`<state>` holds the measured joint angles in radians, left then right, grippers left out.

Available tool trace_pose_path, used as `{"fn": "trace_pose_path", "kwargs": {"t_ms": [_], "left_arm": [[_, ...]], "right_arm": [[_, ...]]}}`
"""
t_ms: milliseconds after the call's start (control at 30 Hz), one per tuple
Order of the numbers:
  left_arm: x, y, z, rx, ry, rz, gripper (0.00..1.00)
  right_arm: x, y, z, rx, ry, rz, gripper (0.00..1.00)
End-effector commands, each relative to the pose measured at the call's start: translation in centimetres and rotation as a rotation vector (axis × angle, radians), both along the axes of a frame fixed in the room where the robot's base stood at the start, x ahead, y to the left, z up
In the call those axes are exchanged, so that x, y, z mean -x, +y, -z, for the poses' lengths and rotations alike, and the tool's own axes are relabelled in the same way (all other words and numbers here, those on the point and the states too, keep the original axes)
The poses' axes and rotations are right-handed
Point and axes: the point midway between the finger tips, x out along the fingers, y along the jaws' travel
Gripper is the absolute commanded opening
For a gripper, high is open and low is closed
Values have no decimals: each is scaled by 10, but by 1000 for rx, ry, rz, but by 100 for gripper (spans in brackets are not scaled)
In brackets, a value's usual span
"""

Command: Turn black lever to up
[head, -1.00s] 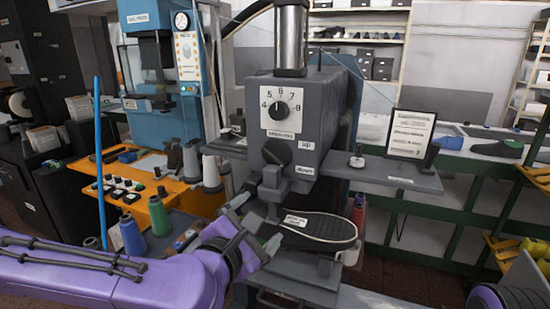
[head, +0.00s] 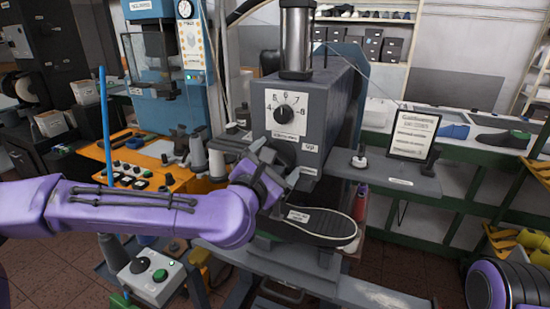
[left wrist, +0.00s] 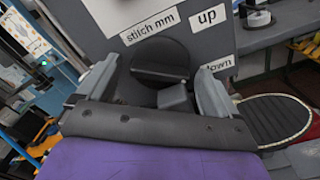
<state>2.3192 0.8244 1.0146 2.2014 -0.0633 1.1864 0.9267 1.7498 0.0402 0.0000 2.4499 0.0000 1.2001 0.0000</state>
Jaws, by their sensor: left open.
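The black lever (left wrist: 160,62) is a round black knob with a raised bar on the grey machine's front. In the left wrist view its bar lies roughly crosswise, with the "up" label (left wrist: 207,17) and partly covered "down" label (left wrist: 217,64) to its right. My left gripper (left wrist: 155,82) is open, its fingers on either side of the lever's lower part. I cannot tell whether they touch it. In the head view my left gripper (head: 277,164) is at the machine's front and partly hides the lever (head: 285,151). My right gripper is not in view.
The grey machine (head: 330,105) carries a numbered dial (head: 284,113) above the lever. A black shoe sole (head: 320,224) sits below. A side shelf (head: 390,178) holds a framed sign (head: 414,135). A button box (head: 152,275) stands at lower left.

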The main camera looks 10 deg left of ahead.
Motion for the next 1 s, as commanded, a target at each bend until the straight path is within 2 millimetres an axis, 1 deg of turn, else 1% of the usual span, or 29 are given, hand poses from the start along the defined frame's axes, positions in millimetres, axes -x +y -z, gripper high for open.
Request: {"fn": "trace_pose_path", "kwargs": {"t_ms": [67, 100, 167, 200, 233, 267, 467, 667, 867, 1000], "left_arm": [[0, 0, 0, 0, 0, 0, 94], [0, 0, 0, 0, 0, 0, 87], [0, 0, 0, 0, 0, 0, 68], [0, 0, 0, 0, 0, 0, 55], [0, 0, 0, 0, 0, 0, 45], [0, 0, 0, 0, 0, 0, 38], [0, 0, 1, 6, 1, 0, 38], [1, 0, 3, 60, 12, 0, 38], [0, 0, 6, 188, 36, -1, 38], [0, 0, 7, 311, 58, 1, 38]], "right_arm": [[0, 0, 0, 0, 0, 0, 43], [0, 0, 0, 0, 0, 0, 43], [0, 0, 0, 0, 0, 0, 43], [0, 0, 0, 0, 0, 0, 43], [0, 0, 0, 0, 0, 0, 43], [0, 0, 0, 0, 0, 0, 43], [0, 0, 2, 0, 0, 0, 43], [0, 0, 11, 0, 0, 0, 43], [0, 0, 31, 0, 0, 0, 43], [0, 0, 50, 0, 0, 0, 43]]}}
